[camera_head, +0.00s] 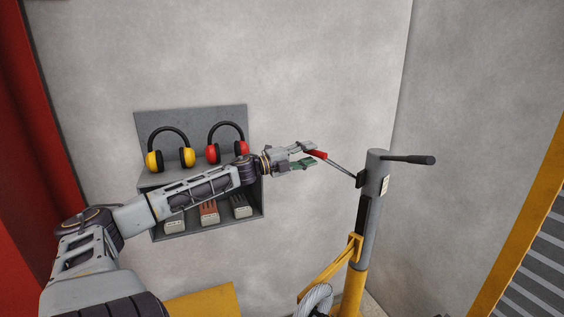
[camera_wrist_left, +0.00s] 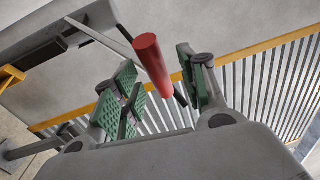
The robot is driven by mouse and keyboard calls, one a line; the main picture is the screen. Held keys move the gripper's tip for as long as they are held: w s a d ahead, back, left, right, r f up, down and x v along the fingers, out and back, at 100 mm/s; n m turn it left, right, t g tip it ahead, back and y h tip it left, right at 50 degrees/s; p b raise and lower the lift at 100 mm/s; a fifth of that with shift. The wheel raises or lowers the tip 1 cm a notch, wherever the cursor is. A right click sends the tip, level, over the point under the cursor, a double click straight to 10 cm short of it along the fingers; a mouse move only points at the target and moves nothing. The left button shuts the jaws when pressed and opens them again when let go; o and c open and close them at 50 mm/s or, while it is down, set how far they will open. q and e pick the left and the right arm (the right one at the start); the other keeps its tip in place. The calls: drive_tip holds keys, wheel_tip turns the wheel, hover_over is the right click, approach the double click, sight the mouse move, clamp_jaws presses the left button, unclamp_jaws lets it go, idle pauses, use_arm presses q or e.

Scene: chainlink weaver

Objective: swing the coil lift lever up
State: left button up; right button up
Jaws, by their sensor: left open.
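The coil lift lever is a thin metal rod (camera_head: 340,167) with a red grip (camera_head: 317,154). It slants up and left from a bracket on the grey and yellow lift post (camera_head: 372,205). My left gripper (camera_head: 311,155) is open at the red grip's end in the head view. In the left wrist view the red grip (camera_wrist_left: 151,62) appears between the green-padded fingers of my left gripper (camera_wrist_left: 160,88), with gaps showing on both sides. Whether a pad touches it is unclear. My right gripper is not in view.
A black handle (camera_head: 408,159) sticks out right from the post top. A grey wall shelf (camera_head: 190,118) holds yellow and red ear defenders (camera_head: 170,150) behind my left arm. A coil (camera_head: 314,300) sits low by the post. A yellow-edged slatted panel (camera_head: 535,260) stands at right.

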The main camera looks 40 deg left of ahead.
use_arm(q)
drive_tip(key=v, duration=0.9)
idle(0.8)
drive_tip(key=shift+a+f, duration=0.1)
drive_tip(key=shift+a, duration=0.05)
idle(0.3)
